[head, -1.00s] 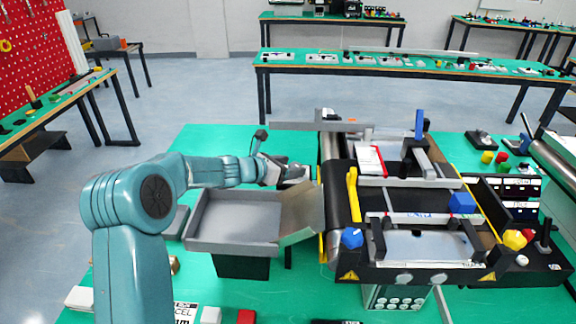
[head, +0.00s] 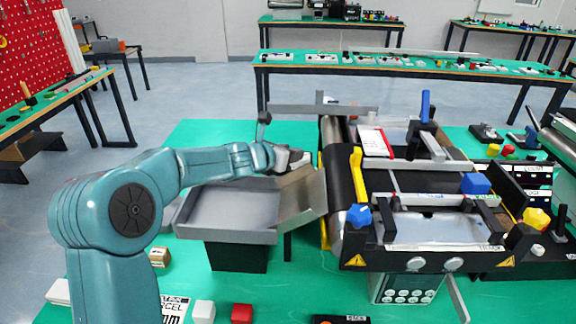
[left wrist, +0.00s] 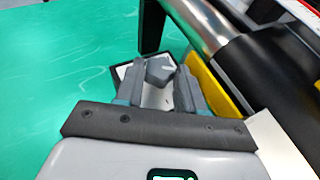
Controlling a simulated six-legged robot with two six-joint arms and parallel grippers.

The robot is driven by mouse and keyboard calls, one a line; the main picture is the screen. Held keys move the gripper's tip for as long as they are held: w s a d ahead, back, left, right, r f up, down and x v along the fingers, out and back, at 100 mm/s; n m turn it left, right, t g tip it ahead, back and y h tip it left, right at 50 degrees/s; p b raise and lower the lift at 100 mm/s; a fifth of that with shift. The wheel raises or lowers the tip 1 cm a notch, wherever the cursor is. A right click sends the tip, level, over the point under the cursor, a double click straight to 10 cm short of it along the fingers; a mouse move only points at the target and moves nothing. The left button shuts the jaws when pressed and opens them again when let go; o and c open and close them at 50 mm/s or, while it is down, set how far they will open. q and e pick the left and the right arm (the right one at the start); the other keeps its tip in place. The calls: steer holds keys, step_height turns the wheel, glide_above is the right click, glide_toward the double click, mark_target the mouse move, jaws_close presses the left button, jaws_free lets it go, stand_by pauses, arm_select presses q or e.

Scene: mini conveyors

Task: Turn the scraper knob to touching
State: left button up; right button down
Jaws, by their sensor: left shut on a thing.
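My left gripper (head: 297,158) is at the far left end of the conveyor, beyond the grey tray. In the left wrist view its two fingers (left wrist: 160,82) are on either side of a grey faceted knob (left wrist: 160,66) with a pale pointer mark, and shut on it. The knob sits on a white plate with a dark border (left wrist: 118,72); marks on the plate are mostly hidden by the fingers. In the head view the knob is hidden by the gripper. I cannot tell whether the scraper touches the roller. My right gripper is not in view.
The conveyor's metal roller (left wrist: 205,22) and a yellow side strip (left wrist: 205,88) are close beside the fingers. A grey tray (head: 225,237) stands below my left forearm. A blue knob (head: 358,216) is at the conveyor's near left corner. Green table is clear left of the plate.

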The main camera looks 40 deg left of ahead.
arm_select(q)
steer(key=shift+f, duration=0.1)
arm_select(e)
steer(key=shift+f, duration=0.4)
arm_select(q)
steer(key=o, duration=1)
steer(key=shift+o, duration=0.2)
steer(key=shift+s, duration=0.1)
steer(key=shift+s+r, duration=0.25)
steer(key=shift+s, duration=0.05)
steer(key=p+v, duration=0.2)
steer(key=v, duration=1.3)
steer(key=shift+s+d, duration=0.2)
steer(key=shift+d, duration=0.1)
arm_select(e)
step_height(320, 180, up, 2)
